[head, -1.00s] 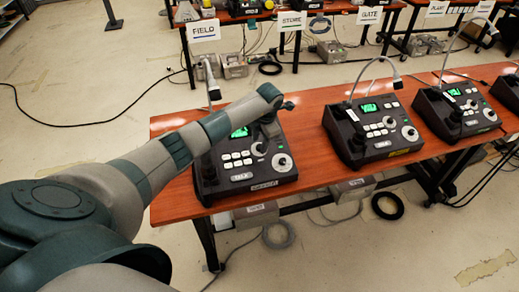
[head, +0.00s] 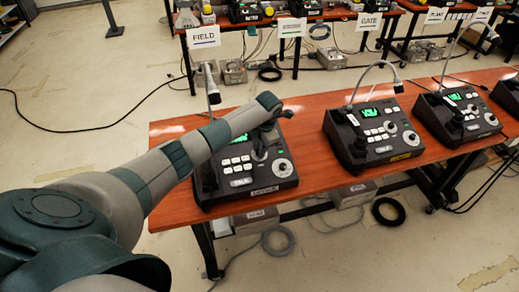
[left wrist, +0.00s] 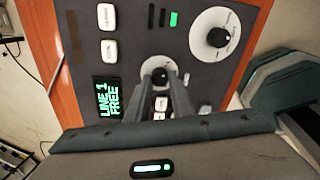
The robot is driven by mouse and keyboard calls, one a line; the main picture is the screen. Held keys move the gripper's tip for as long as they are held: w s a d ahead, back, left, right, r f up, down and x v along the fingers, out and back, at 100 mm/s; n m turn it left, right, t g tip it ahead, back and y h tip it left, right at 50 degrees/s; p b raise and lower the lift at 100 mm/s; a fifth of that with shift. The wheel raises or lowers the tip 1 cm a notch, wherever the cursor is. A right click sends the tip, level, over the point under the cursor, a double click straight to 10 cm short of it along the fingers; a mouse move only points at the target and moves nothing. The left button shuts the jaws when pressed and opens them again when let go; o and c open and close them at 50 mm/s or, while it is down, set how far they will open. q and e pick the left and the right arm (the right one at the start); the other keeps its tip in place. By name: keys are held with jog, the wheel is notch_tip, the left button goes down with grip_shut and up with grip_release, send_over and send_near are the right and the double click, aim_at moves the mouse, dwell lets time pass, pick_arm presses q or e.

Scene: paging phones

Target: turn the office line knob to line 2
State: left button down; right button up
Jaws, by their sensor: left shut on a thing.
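The nearest paging phone (head: 232,182) is a dark console at the left end of the front table, with a blurred front label. My left gripper (head: 261,150) is over its top panel in the head view. In the left wrist view my left gripper (left wrist: 163,84) is shut on a small dark line knob (left wrist: 157,72) with a pale round dial. The fingers hide part of the knob and its markings. The phone's green screen (left wrist: 107,98) reads "LINE 1 FREE". A larger white dial (left wrist: 215,38) is apart from the fingers. My right gripper is not in view.
A gooseneck microphone (head: 212,92) rises at the phone's back left, close to my left arm. Other consoles (head: 372,133) stand along the red-brown table (head: 310,172). A back table carries signs such as FIELD (head: 203,37) and GATE.

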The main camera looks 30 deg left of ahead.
pick_arm(q)
jog(key=m+b, duration=0.4)
jog(key=shift+f, duration=0.2)
jog(key=m+b, duration=0.2)
jog(key=b, duration=0.1)
jog(key=shift+m+y, duration=0.3)
jog(key=shift+m, duration=0.1)
jog(key=shift+r+m+b, duration=0.15)
jog(key=shift+m+b, duration=0.25)
jog(key=shift+m, duration=0.1)
jog(key=c, duration=1.6)
grip_release()
jog(key=shift+o, duration=0.2)
jog(key=shift+r, duration=0.15)
